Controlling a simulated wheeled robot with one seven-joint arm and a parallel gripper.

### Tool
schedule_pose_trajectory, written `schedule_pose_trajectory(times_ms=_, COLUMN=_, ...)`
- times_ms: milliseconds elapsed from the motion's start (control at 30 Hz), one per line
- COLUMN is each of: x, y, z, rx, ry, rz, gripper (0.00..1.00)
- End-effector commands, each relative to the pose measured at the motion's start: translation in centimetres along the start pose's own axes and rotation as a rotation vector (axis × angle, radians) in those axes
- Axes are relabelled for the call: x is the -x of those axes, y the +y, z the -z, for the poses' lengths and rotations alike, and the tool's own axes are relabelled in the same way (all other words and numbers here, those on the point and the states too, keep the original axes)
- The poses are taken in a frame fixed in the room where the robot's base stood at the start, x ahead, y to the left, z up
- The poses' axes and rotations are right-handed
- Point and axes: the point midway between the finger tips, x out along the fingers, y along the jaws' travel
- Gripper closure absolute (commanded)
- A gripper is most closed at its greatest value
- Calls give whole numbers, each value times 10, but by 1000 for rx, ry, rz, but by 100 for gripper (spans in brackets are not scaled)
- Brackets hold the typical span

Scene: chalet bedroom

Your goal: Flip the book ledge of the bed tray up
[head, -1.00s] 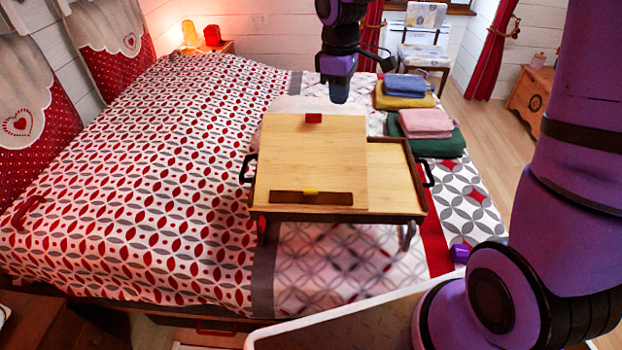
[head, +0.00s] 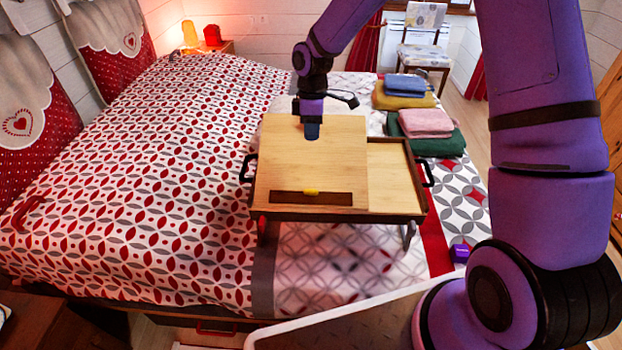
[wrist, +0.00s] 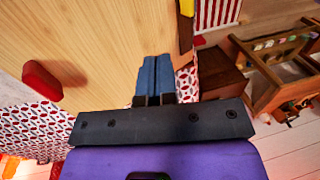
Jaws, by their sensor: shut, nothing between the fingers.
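The bed tray (head: 395,212) stands on the bed, with a light wood panel (head: 290,160) on its left part. The book ledge (head: 335,198) is a dark strip along the panel's near edge, with a yellow tab (head: 311,191); it looks flat against the panel. In the wrist view the yellow tab (wrist: 187,7) and part of the dark ledge (wrist: 186,35) show at the top. My gripper (head: 311,130) is shut and empty, over the panel's far part. Its blue fingertips (wrist: 155,70) are together in the wrist view. A red tab (wrist: 42,80) sits on the panel's far edge, hidden in the head view.
Folded towels (head: 425,122) lie on the bed behind and right of the tray. Dark handles (head: 248,168) stick out at the tray's sides. A chair (head: 424,45) stands beyond the bed. The bedspread left of the tray is mostly clear.

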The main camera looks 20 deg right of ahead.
Motion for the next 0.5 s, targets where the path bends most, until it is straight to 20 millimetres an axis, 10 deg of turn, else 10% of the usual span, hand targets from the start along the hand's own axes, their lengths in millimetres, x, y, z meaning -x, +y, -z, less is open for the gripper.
schedule_pose_trajectory(times_ms=500, x=-16, y=0, z=0, rx=0, ry=0, rz=1, gripper=100)
